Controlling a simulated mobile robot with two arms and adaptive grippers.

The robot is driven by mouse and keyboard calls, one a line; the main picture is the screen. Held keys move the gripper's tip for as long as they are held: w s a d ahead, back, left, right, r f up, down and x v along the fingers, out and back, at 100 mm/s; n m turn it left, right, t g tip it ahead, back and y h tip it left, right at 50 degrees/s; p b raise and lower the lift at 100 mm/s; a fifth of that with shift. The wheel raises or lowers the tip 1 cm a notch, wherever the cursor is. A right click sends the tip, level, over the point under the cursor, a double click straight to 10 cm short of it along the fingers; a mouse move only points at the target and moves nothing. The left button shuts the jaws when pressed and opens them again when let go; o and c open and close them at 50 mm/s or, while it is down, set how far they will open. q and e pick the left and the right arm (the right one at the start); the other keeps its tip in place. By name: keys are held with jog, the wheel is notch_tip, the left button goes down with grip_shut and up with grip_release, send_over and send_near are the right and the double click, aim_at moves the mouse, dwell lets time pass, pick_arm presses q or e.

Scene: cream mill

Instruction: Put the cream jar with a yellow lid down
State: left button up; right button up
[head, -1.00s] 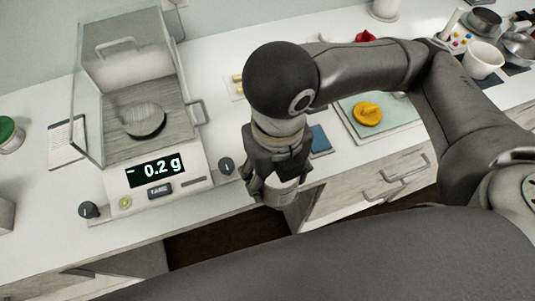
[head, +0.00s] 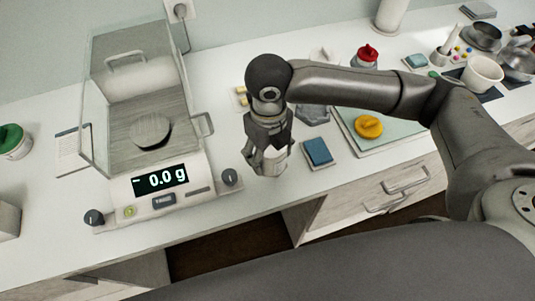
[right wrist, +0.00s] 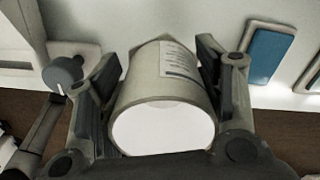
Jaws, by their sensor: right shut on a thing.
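My right gripper (head: 268,163) is shut on a pale cylindrical jar (head: 277,160) near the counter's front edge, just right of the scale. In the right wrist view, the jar (right wrist: 155,85) sits between the two fingers, with a printed label on its side and a plain white round end facing the camera. No yellow lid shows on it. A yellow lid-like piece with a raised grip (head: 369,127) lies on the pale green mat to the right. Whether the jar's far end touches the counter I cannot tell. My left gripper is not in view.
A glass-shielded scale (head: 160,184) reading about 0.0 g stands left of the jar. A blue pad (head: 318,151) lies close on its right, beside the mat (head: 400,140). A red-lidded jar (head: 367,55) stands behind. The counter's front edge is close.

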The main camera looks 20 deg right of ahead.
aim_at(268, 156)
jog(key=shift+w+f, duration=0.4)
jog(key=shift+f, duration=0.1)
jog(key=f, duration=0.1)
jog(key=f+p, duration=0.1)
jog(key=f, duration=0.1)
jog(key=shift+w+d, duration=0.1)
jog(key=shift+w, duration=0.1)
jog(key=shift+f, duration=0.3)
jog(key=o, duration=1.2)
jog(key=shift+f, duration=0.1)
jog(key=shift+c, duration=0.2)
notch_tip(268, 156, up, 12)
jog(key=b, duration=0.1)
jog(key=shift+b, duration=0.3)
